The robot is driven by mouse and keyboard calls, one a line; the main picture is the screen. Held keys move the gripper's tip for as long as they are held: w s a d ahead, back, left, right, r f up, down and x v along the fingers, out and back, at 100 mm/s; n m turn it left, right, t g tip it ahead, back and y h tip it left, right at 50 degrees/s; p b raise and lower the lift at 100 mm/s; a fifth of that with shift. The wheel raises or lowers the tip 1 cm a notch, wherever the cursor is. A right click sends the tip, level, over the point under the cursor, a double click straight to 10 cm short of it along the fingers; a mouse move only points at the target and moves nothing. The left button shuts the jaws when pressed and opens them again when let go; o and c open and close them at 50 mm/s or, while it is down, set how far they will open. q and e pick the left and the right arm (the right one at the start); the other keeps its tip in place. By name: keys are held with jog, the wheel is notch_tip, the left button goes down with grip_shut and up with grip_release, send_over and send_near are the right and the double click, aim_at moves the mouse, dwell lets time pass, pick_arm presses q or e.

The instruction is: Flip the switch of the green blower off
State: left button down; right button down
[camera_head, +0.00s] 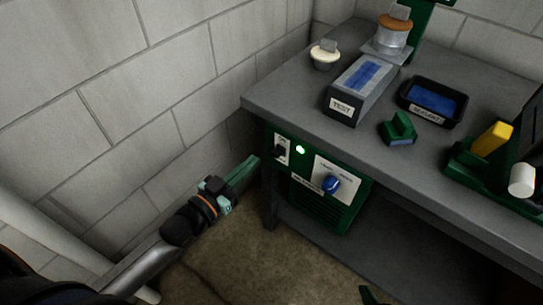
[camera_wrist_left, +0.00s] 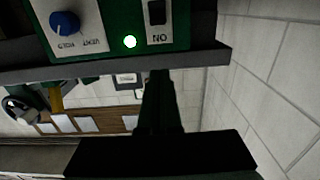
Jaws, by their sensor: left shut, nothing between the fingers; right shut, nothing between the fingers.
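The green blower (camera_head: 330,208) is mounted under the left end of the grey bench. Its front has a black switch (camera_head: 280,151) on a white plate, a lit green lamp (camera_head: 300,149) and a blue knob (camera_head: 331,185). In the left wrist view, upside down, the switch (camera_wrist_left: 157,12), marked ON, sits beside the lit lamp (camera_wrist_left: 129,41) and the knob (camera_wrist_left: 65,22). My left gripper (camera_head: 254,161) is shut and empty, its tips just left of the switch plate; contact cannot be told. Only a green tip of my right gripper (camera_head: 368,295) shows at the bottom edge.
The bench top (camera_head: 285,95) holds a grey TEST box (camera_head: 345,104), a black tray (camera_head: 430,115), a green block (camera_head: 398,131) and a yellow piece (camera_head: 492,139). A block wall (camera_head: 120,100) stands close on the left. The floor below is open.

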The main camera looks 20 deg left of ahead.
aim_at(283, 133)
pick_arm(q)
jog(key=x, duration=0.9)
jog(key=shift+w+d+f+b, duration=0.1)
jog(key=shift+w+f+b, duration=0.05)
jog(key=shift+w+b, duration=0.2)
jog(key=shift+s+f, duration=0.25)
jog(key=shift+f, duration=0.95)
jog(key=shift+s+f+b, duration=0.35)
jog(key=shift+f, duration=0.4)
